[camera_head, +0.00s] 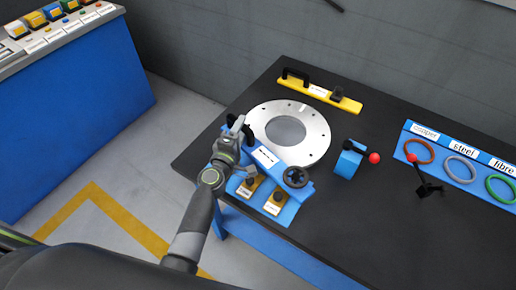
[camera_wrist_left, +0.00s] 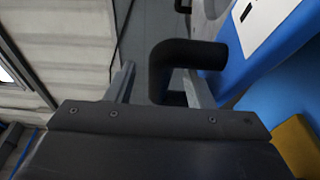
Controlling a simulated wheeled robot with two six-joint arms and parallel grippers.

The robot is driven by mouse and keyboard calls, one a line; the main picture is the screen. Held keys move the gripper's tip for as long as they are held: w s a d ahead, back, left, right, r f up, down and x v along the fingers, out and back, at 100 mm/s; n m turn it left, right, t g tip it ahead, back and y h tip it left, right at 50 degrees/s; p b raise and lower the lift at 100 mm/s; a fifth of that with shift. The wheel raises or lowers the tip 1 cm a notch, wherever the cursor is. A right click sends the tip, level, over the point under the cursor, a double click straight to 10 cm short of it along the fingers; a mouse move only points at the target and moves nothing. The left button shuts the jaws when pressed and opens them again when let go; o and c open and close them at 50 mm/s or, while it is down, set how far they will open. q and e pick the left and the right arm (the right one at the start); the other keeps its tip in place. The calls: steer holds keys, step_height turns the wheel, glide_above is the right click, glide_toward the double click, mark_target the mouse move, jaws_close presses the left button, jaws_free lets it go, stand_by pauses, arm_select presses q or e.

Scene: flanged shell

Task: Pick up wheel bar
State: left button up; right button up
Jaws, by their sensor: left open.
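The wheel bar is a blue bar (camera_head: 278,170) with a white label, a black handwheel (camera_head: 296,177) at its right end and a black handle at its left end. It lies at the front left of the black table, beside the metal flange. My left gripper (camera_head: 238,127) is at the handle end of the bar. In the left wrist view the bent black handle (camera_wrist_left: 172,72) stands between the two open fingers (camera_wrist_left: 160,88). The fingers are apart, and I cannot tell whether either touches the handle. The handle is partly hidden in the head view.
A ring-shaped metal flange (camera_head: 315,135) lies close behind the bar. A yellow bar (camera_head: 325,95) with a black handle is farther back. A blue block (camera_head: 348,163) with a red knob and a blue ring tray (camera_head: 443,145) are to the right. Two yellow-tagged items sit in front.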

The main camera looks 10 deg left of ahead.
arm_select(q)
steer(key=shift+w, duration=0.5)
steer(key=shift+s, duration=0.1)
jaws_close()
steer(key=shift+r, duration=0.1)
